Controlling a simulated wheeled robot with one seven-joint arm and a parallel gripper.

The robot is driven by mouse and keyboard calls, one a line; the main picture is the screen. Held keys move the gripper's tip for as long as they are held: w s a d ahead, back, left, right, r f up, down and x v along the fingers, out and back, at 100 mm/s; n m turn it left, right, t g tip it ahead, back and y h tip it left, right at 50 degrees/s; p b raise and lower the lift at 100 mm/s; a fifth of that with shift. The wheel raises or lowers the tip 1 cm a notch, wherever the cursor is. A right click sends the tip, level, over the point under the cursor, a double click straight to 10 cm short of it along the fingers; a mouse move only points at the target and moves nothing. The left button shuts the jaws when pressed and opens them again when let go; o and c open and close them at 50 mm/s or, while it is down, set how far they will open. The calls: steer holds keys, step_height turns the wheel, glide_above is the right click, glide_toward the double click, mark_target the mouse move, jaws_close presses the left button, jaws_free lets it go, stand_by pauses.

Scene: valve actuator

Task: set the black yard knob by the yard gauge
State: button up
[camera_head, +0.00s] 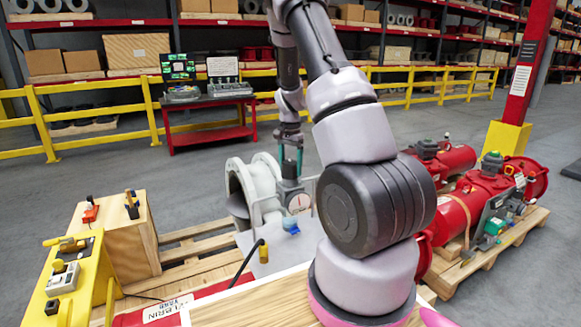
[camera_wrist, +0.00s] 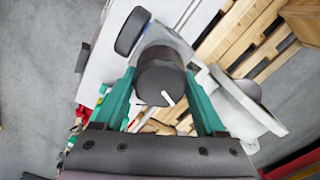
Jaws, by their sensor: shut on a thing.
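The black yard knob (camera_wrist: 158,70) is a dark round knob with a white pointer mark on its face in the wrist view. The mark points toward the lower right. My gripper (camera_wrist: 160,85) has its teal fingers on either side of the knob, shut on it. In the head view my gripper (camera_head: 290,168) points down at the valve fixture, and the knob is hard to make out there. The yard gauge (camera_head: 300,203) shows a pale round face just below my fingers. Its reading is too small to tell.
A white flanged pipe (camera_head: 240,190) stands close left of my gripper. Red actuators (camera_head: 480,195) lie on a pallet at right. A blue part (camera_head: 290,226) sits below the gauge. A yellow panel (camera_head: 70,280) and wooden box (camera_head: 118,235) stand at left.

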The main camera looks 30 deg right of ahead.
mark_target(290, 161)
steer(key=o, duration=1.3)
steer(key=shift+r, duration=0.1)
step_height(290, 161, up, 10)
steer(key=shift+r, duration=0.35)
